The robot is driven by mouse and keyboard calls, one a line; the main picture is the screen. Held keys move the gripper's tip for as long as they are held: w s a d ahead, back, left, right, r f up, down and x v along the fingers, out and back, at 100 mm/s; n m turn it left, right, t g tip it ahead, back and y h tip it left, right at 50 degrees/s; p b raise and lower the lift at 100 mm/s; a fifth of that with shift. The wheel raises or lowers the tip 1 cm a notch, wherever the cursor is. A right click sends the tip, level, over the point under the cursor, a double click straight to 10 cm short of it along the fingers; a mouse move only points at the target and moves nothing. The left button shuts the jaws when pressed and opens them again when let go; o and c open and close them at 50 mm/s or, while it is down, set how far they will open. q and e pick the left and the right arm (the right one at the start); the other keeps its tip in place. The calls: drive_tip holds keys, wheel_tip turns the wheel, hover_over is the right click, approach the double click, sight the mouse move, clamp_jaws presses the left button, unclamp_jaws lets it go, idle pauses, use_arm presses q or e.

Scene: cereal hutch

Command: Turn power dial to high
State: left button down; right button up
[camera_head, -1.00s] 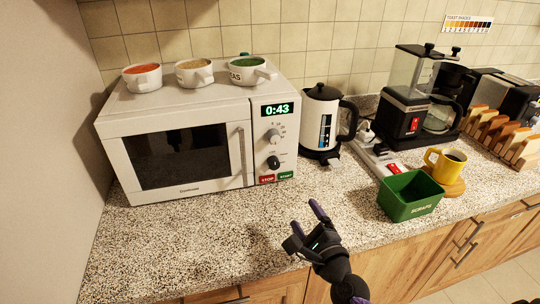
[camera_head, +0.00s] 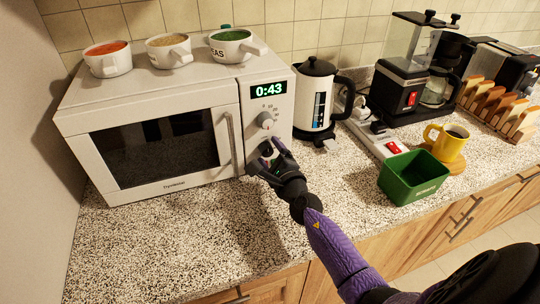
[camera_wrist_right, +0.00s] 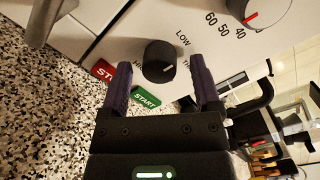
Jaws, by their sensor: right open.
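The white microwave (camera_head: 88,122) stands on the counter with its door shut and its display (camera_head: 268,88) reading 0:43. In the right wrist view the black power dial (camera_wrist_right: 160,60) sits between labels LOW and HI, above the green START button (camera_wrist_right: 146,99). In the head view my right gripper (camera_head: 264,157) hides most of the dial and the buttons. My left gripper is not in view.
The silver timer dial (camera_wrist_right: 258,12) is beside the power dial, and the door handle (camera_wrist_right: 45,22) is on the other side. A white kettle (camera_head: 312,105) stands right of the microwave. Bowls (camera_head: 108,60) rest on top. A green bin (camera_head: 410,178) is farther right.

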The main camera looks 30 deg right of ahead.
clamp_jaws()
idle(0.3)
